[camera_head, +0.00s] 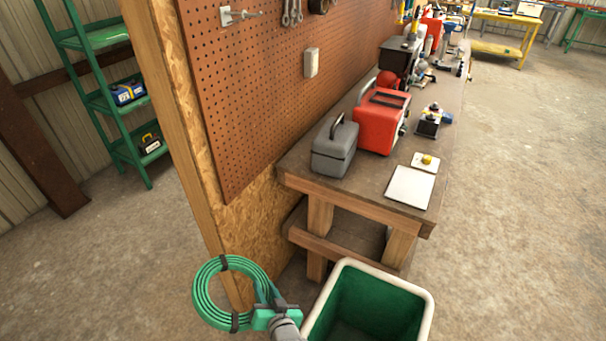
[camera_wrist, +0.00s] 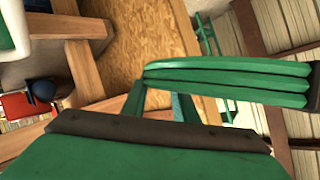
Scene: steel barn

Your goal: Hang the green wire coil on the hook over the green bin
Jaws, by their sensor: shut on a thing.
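The green wire coil (camera_head: 201,292), bound with dark ties, is held at the bottom of the head view, left of the bin. It spans the wrist view (camera_wrist: 225,80) close to the camera. My gripper (camera_head: 277,319) is shut on the coil's right side; its fingertips are partly hidden. The green bin (camera_head: 428,315), green inside with a pale rim, stands just right of my gripper. A metal hook (camera_head: 240,15) sticks out from the pegboard at the top left, well above and apart from the coil. I cannot tell whether it lies straight over the bin.
The brown pegboard (camera_head: 270,100) stands behind the coil. A workbench (camera_head: 300,165) holds a grey toolbox (camera_head: 335,150) and a red machine (camera_head: 382,120) behind the bin. A green shelf (camera_head: 85,40) stands at left. The floor is clear at lower left and right.

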